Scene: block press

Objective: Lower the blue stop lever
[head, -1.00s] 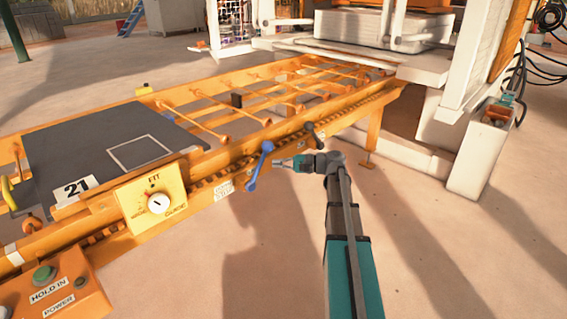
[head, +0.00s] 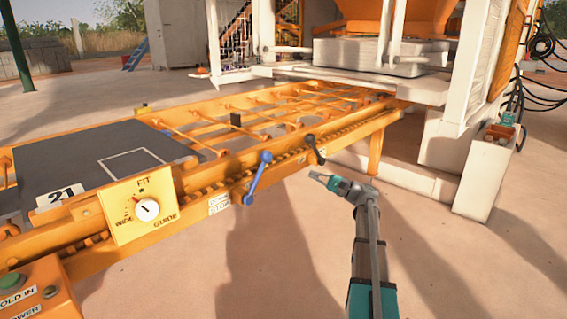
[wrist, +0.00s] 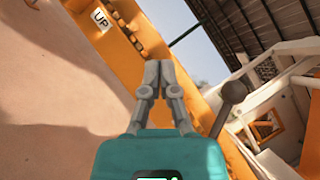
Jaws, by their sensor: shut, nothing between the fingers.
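The blue stop lever (head: 257,178) stands on the near side rail of the yellow roller table in the head view. It is tilted, with its round knob up and to the right and its lower end at the rail. My gripper (head: 315,176) is shut and empty in front of the rail, to the right of the blue lever and apart from it. Its closed fingers also show in the wrist view (wrist: 158,68). The blue lever is not seen in the wrist view.
A dark lever (head: 315,150) stands on the rail behind my gripper; a dark-knobbed lever (wrist: 232,95) shows beside my fingers. An "UP" label (wrist: 101,20) is on the yellow rail. A dial box (head: 140,210) sits at the left. The floor in front is clear.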

